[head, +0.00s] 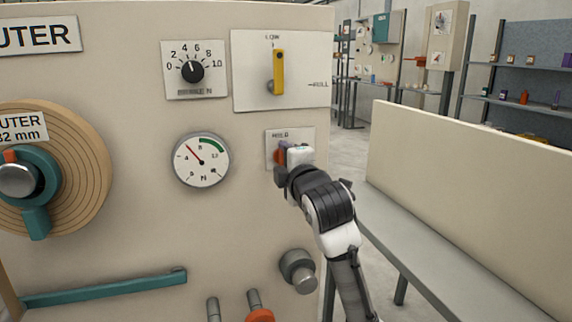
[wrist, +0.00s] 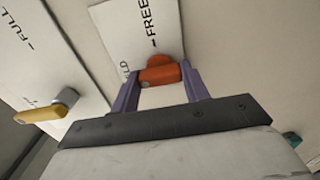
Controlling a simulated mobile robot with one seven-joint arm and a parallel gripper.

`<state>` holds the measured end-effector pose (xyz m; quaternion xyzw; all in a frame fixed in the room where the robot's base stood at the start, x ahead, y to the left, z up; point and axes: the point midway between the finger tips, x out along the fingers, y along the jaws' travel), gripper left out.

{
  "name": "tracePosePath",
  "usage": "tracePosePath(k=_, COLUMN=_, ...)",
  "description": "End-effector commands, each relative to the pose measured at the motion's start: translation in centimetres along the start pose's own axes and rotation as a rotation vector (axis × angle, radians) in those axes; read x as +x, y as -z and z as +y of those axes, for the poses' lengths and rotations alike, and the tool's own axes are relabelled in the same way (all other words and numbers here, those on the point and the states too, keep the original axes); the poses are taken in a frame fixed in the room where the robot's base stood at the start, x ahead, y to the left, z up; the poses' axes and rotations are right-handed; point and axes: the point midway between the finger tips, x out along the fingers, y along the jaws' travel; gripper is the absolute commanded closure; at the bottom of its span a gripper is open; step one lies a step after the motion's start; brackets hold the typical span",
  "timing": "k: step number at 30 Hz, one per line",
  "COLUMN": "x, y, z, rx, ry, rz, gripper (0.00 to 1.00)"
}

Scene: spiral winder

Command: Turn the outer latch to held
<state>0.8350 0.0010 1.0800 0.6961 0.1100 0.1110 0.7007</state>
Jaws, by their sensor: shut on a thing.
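The outer latch is a small orange handle (head: 279,156) on a pale plate (head: 273,135) whose top label looks like HELD. My gripper (head: 284,152) is at the plate and hides most of the handle in the head view. In the wrist view the orange handle (wrist: 160,74) lies between the two purple fingers of my gripper (wrist: 161,71), which is shut on it. FREE and part of the other label, LD, show on the plate (wrist: 125,30). I cannot tell exactly which mark the handle points to.
A yellow lever (head: 279,72) stands above on its own plate. A dial knob (head: 192,72) and a gauge (head: 201,160) are to the left. A grey knob (head: 298,270) is below my gripper. A bench with a beige back (head: 470,190) stands to the right.

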Motion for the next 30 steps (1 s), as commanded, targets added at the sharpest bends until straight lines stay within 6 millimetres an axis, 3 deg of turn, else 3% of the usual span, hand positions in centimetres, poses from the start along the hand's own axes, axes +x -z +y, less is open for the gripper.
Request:
tracePosePath(k=12, x=0.0, y=0.1, z=-0.1, rx=-0.011, ry=0.002, rz=0.001, gripper=0.77)
tracePosePath(k=13, x=0.0, y=0.1, z=-0.1, rx=-0.011, ry=0.002, rz=0.001, gripper=0.53)
tracePosePath(k=18, x=0.0, y=0.1, z=-0.1, rx=-0.01, ry=0.002, rz=0.001, gripper=0.33)
tracePosePath(k=26, x=-0.1, y=0.0, z=0.0, rx=-0.009, ry=0.001, rz=0.0, gripper=0.33)
tracePosePath(k=30, x=-1.0, y=0.0, z=0.0, rx=-0.009, ry=-0.002, rz=0.0, gripper=0.33)
